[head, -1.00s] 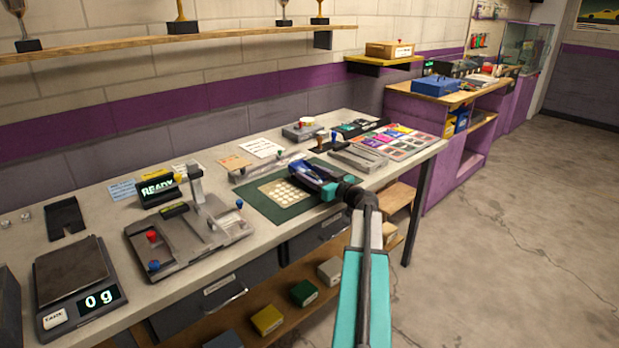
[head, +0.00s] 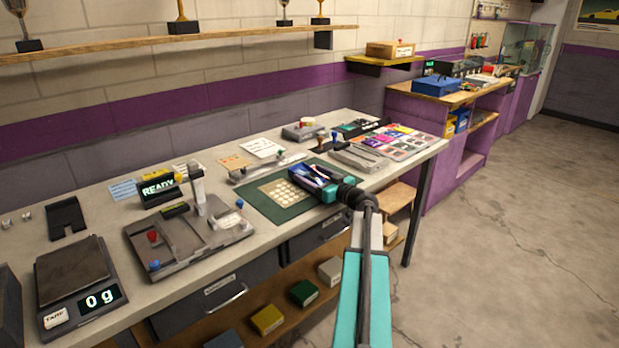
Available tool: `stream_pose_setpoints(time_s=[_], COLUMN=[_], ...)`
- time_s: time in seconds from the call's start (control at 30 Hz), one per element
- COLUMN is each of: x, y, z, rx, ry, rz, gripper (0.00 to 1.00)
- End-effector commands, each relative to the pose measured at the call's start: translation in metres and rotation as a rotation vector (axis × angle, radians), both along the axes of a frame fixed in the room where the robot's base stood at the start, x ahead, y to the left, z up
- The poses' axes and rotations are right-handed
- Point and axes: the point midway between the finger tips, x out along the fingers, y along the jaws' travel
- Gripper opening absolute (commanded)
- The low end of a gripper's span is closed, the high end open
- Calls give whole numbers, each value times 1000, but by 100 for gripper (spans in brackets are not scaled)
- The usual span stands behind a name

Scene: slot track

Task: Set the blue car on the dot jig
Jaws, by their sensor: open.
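The blue car (head: 308,172) is a small blue shape at my gripper, mostly hidden by the fingers. My gripper (head: 312,181) is open, low over the right end of a dark green mat (head: 256,207). The fingers are around or just above the car; I cannot tell if they touch it. A pale pad with rows of round dots (head: 284,194) lies on the mat, just left of the gripper. A grey fixture with red and blue knobs (head: 190,240) stands further left. No label shows which of these is the dot jig.
A scale reading 0 g (head: 78,280) stands at the bench's left end. A READY display (head: 158,188) stands behind the fixture. Grey trays (head: 358,158) and coloured cards (head: 400,142) lie right of the gripper. Drawers and a shelf with boxes are below.

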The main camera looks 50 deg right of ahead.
Motion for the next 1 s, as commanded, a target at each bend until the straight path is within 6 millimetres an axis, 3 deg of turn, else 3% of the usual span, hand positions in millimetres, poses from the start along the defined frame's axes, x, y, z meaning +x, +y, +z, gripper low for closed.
stream_pose_setpoints(time_s=[0.27, 0.8, 1.0], x=[-17, -97, -116], y=[1, 8, 8], z=[2, 2, 2], rx=[0, 0, 0], ry=[0, 1, 1], rz=[-2, -3, -2], gripper=[72, 72, 72])
